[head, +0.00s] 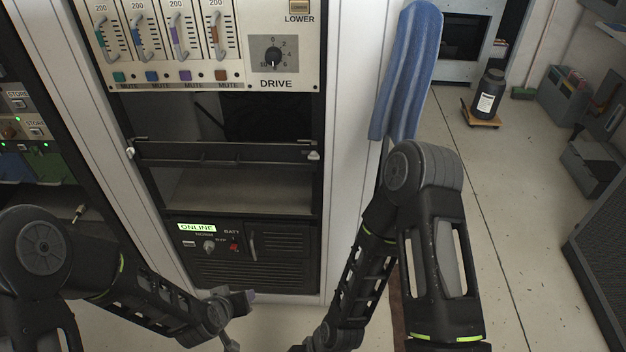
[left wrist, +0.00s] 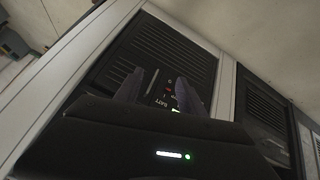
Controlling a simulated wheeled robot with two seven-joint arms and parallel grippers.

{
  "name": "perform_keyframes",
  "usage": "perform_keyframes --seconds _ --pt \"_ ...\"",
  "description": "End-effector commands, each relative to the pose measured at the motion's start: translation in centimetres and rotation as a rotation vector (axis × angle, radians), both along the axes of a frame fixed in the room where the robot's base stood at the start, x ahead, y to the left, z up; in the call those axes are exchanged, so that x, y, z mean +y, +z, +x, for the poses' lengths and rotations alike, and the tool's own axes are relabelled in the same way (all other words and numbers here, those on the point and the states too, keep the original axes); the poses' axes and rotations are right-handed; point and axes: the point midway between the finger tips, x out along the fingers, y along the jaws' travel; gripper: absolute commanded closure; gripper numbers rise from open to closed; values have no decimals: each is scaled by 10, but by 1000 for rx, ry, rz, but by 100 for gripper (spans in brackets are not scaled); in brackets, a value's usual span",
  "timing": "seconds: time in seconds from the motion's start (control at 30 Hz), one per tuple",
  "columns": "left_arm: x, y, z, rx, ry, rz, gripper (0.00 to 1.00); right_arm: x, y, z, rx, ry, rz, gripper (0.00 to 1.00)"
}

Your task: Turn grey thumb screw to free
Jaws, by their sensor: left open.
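Two small light-grey knobs sit at the ends of a black cross panel (head: 220,152) in the rack: a left knob (head: 130,153) and a right knob (head: 314,155). I cannot tell for sure which is the grey thumb screw. A grey round knob (head: 209,246) also shows on the lower unit marked ONLINE. My left gripper (head: 240,300) is low in front of that unit, below the cross panel. In the left wrist view its fingers (left wrist: 158,92) are apart and empty, facing the lower unit's front. My right gripper is out of view below the picture's bottom edge.
A fader panel (head: 180,45) with a DRIVE dial is above an open rack bay. A blue cloth (head: 408,70) hangs at the rack's right side. Another rack (head: 30,130) stands at left.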

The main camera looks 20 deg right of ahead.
Motion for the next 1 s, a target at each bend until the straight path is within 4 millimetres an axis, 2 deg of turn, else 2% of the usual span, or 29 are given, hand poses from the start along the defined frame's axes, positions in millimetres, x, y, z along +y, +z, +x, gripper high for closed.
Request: perform_keyframes --seconds 0.03,0.07,0.1,0.17,0.2,0.3,0.4,0.43,0.5,0.6,0.87,1.0 --pt "-32 2 36 -153 -41 10 53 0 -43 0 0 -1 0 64" --pt "-50 17 54 -239 -56 13 53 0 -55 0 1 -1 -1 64" --pt "-74 41 73 -353 -73 16 53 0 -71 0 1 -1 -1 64" --pt "-110 80 92 -514 -91 11 53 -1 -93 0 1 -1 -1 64" --pt "-133 108 97 -610 -97 3 53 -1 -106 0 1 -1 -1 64" --pt "-179 171 94 -800 -97 -26 53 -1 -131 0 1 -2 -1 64" --pt "-205 215 82 -912 -86 -52 53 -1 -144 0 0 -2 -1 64" --pt "-209 225 79 -933 -82 -58 53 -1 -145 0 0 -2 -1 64" --pt "-215 239 74 -962 -77 -65 53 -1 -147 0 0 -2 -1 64" --pt "-217 245 73 -971 -73 -66 53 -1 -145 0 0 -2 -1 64" --pt "-217 244 74 -967 -76 -65 53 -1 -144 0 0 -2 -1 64" --pt "-220 244 81 -967 -76 -65 53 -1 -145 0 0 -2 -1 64"
